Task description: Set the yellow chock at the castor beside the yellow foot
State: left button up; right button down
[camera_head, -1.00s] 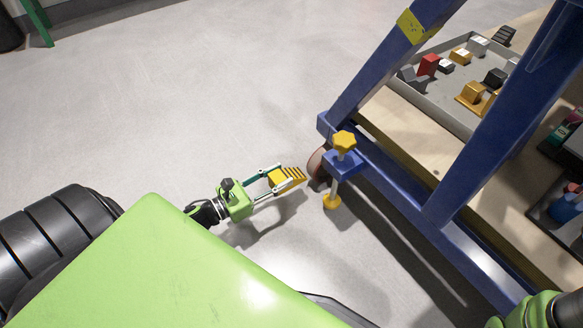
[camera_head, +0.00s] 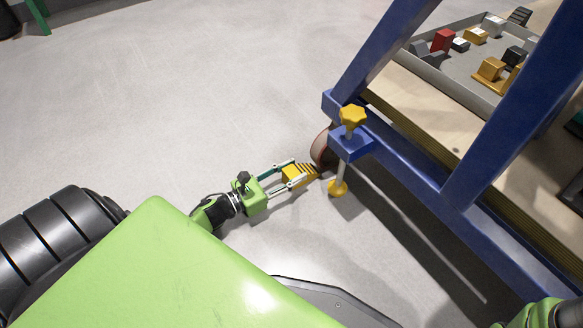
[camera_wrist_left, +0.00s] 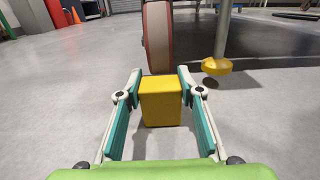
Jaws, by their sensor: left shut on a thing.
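The yellow chock (camera_head: 300,176), a ridged wedge, is between the fingers of my left gripper (camera_head: 297,173), which is shut on it. In the left wrist view the chock (camera_wrist_left: 161,101) shows its flat back. Its thin end points at the castor (camera_head: 319,149), a reddish-rimmed wheel under the blue frame's corner. In the left wrist view the castor (camera_wrist_left: 158,38) stands straight behind the chock, its lowest part hidden. Whether they touch I cannot tell. My right gripper is not in view.
The blue frame (camera_head: 400,165) rises over the castor, with a yellow star knob (camera_head: 352,116) above the foot. A grey tray (camera_head: 445,84) of small blocks lies on the wooden deck. The floor left of the castor is clear.

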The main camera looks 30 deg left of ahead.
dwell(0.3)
pick_arm(q)
jog(key=o, duration=1.3)
jog(key=shift+s+r, duration=0.15)
jog(key=p+v, duration=0.5)
jog(key=v, duration=0.5)
jog(key=shift+s+a, duration=0.2)
jog(key=shift+s, duration=0.05)
jog(key=shift+s+a, duration=0.2)
jog(key=shift+s, duration=0.35)
